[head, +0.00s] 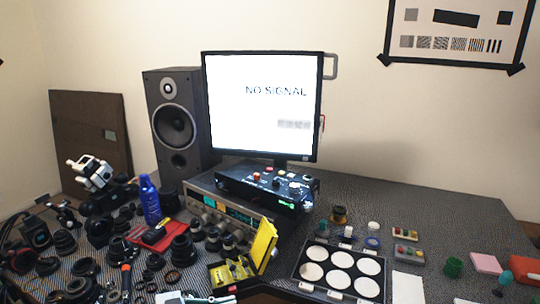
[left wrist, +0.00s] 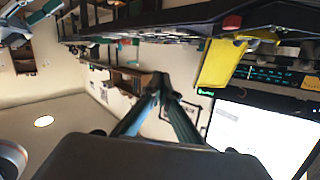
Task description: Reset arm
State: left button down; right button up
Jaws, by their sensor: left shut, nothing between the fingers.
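My left gripper (left wrist: 162,82) shows in the left wrist view, its two dark teal fingers meeting at the tips. It is shut with nothing between the fingers. It appears apart from the bench and its objects. In the head view I cannot clearly make it out; a pale piece (head: 180,298) at the bottom edge may be part of my arm.
A monitor (head: 262,140) reading "NO SIGNAL" stands behind stacked electronics (head: 225,207). A speaker (head: 178,120) is to its left. Many lens parts (head: 183,250) crowd the left bench. An open yellow case (head: 262,245) and a white-disc tray (head: 300,268) sit in front.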

pick_arm(q)
jog(key=s+a+f+n+t+y, duration=0.2)
jog(key=s+a+f+n+y, duration=0.2)
jog(key=s+f, duration=0.4)
jog(key=s+a+f+n+t+y, duration=0.1)
jog(key=s+a+f+n+y, duration=0.3)
jog(key=s, duration=0.8)
notch_tip(320, 180, down, 4)
jog(key=n+y, duration=0.2)
jog(key=y, duration=0.1)
jog(key=shift+s+a+f+t, duration=0.2)
jog(key=shift+a+t, duration=0.15)
jog(key=shift+t, duration=0.05)
